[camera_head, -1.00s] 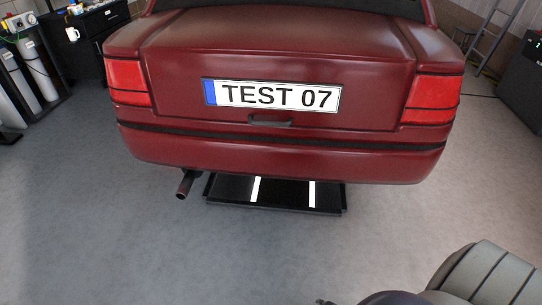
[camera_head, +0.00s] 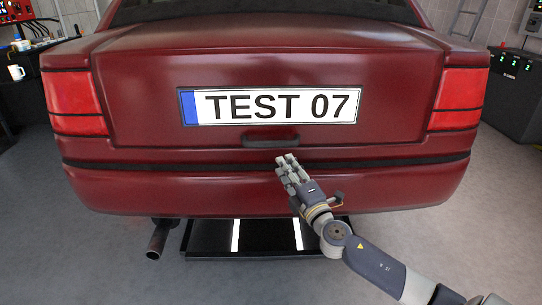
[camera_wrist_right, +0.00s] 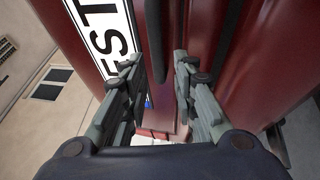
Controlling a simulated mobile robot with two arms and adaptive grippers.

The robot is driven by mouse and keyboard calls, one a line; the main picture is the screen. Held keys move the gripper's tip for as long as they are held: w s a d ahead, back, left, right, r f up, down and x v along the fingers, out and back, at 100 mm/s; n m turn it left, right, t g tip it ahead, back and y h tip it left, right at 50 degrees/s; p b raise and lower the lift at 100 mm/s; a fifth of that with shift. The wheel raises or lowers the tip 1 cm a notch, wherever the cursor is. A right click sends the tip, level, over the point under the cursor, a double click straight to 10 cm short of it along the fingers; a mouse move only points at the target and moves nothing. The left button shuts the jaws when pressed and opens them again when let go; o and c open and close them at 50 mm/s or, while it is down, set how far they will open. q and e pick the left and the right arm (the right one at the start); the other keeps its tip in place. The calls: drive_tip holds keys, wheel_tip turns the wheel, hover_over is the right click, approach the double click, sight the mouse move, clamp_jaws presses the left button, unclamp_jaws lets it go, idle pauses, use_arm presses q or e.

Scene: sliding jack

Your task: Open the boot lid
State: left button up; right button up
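The dark red boot lid (camera_head: 260,60) of the car is closed. It carries a white plate (camera_head: 270,105) reading TEST 07. A dark handle (camera_head: 271,142) sits just below the plate. My right gripper (camera_head: 287,159) is just below and slightly right of the handle, in front of the bumper. In the right wrist view my right gripper (camera_wrist_right: 158,63) has its fingers apart, with nothing held between them. The dark handle (camera_wrist_right: 156,38) shows between and beyond the fingertips; whether they touch it is unclear. My left gripper is out of view.
The bumper (camera_head: 130,186) runs below the lid. An exhaust pipe (camera_head: 158,238) sticks out under it at left, beside a black platform (camera_head: 265,240) with white stripes. A dark cabinet (camera_head: 520,90) stands at right. The floor in front is clear.

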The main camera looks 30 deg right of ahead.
sight(271, 144)
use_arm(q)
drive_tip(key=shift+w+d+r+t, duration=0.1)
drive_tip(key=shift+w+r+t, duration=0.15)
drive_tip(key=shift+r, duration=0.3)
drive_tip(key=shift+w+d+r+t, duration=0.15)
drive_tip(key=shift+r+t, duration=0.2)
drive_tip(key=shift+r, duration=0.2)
use_arm(e)
drive_tip(key=shift+x, duration=5.4)
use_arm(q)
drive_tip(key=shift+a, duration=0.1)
use_arm(e)
drive_tip(key=shift+a+r, duration=0.1)
drive_tip(key=shift+r, duration=0.1)
clamp_jaws()
